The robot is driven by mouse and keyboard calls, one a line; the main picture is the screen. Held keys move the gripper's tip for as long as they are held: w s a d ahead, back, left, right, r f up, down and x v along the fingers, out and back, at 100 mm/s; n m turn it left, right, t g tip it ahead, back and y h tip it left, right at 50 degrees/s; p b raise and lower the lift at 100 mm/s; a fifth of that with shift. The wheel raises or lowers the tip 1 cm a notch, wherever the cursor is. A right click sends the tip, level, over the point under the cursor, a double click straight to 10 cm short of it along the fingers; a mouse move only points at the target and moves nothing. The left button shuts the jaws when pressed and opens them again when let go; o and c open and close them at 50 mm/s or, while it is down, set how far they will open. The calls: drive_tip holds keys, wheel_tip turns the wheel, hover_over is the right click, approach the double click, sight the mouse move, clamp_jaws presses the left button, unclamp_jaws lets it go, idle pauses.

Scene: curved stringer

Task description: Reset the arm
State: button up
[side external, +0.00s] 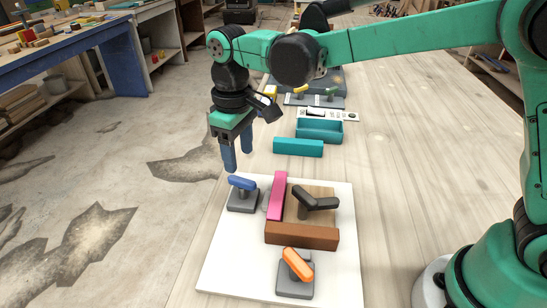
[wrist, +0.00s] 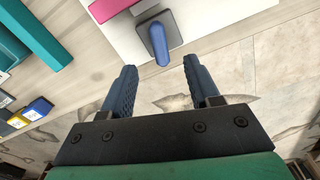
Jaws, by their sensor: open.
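My gripper (side external: 237,155) hangs at the end of the green arm in the side external view. It is pointed down near the table's left edge, above and behind the blue-handled piece (side external: 242,184) on its grey base. In the wrist view my gripper's two blue fingers (wrist: 160,90) are spread apart with nothing between them. The blue handle (wrist: 160,45) shows ahead of the fingertips there, apart from them.
A white board (side external: 230,262) holds a pink block (side external: 277,195), brown block (side external: 301,235), dark handle (side external: 316,203) and orange handle (side external: 297,264). Behind stand a teal block (side external: 298,147) and teal tray (side external: 320,130). The table's right side is clear.

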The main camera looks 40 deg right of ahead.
drive_tip(key=s+d+r+m+t, duration=0.2)
drive_tip(key=s+d+m+t, duration=0.3)
drive_tip(key=s+d, duration=0.5)
drive_tip(key=d+t, duration=0.2)
drive_tip(key=d, duration=0.1)
drive_tip(key=shift+s+d+r+m, duration=0.25)
drive_tip(key=shift+s+d+m, duration=0.1)
drive_tip(key=shift+d+m, duration=0.05)
idle(0.5)
